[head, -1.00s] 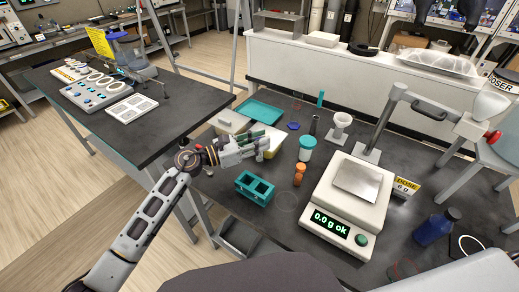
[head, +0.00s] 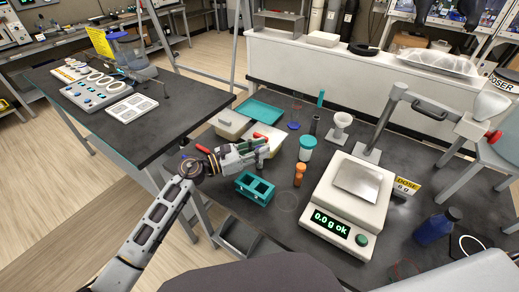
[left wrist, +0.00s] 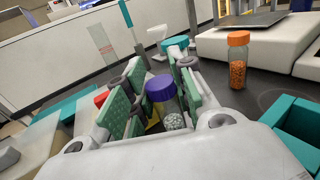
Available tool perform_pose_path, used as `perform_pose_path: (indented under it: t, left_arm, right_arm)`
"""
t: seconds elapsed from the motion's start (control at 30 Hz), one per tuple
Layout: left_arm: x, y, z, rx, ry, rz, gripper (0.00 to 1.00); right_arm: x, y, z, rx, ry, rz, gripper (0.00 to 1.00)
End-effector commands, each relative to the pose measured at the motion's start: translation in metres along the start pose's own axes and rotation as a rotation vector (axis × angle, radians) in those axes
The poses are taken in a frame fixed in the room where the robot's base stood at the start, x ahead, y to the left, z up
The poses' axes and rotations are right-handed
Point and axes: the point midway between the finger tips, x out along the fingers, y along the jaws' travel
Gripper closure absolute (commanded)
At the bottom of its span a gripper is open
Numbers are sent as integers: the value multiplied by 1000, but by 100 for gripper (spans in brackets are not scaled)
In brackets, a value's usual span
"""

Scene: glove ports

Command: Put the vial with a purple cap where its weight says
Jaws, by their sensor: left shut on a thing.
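My left gripper (head: 264,150) is shut on the vial with the purple cap (left wrist: 160,88). In the left wrist view the vial stands between the green finger pads (left wrist: 150,98), and pale grains show in its clear lower part. In the head view the fingers hide this vial. The gripper is over the pale bin (head: 273,151), left of the white teal-capped jar (head: 307,146). The balance (head: 345,205) stands to the right, its pan (head: 358,181) bare and its display reading "0.0 g ok". The teal rack (head: 255,188) stands in front of the gripper, its openings apparently empty. My right gripper is not in view.
An orange-capped vial (head: 300,174) stands between rack and balance. A blue bottle (head: 436,226) stands right of the balance.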

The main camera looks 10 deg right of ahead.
Motion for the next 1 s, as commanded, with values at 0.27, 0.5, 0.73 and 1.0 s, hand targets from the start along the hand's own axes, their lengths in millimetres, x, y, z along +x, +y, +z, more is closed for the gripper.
perform_pose_path:
  t: [0.27, 0.5, 0.73, 1.0]
  left_arm:
    - [0, 0, -2, 0, 0, 0, 60]
    - [0, 0, -2, 0, 0, 0, 54]
    - [0, 0, -1, 0, 0, 0, 54]
    - [-10, 0, -1, 0, 2, 1, 54]
  right_arm:
    - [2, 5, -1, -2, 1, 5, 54]
    - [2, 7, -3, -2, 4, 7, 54]
    - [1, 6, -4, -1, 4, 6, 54]
    - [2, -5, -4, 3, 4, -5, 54]
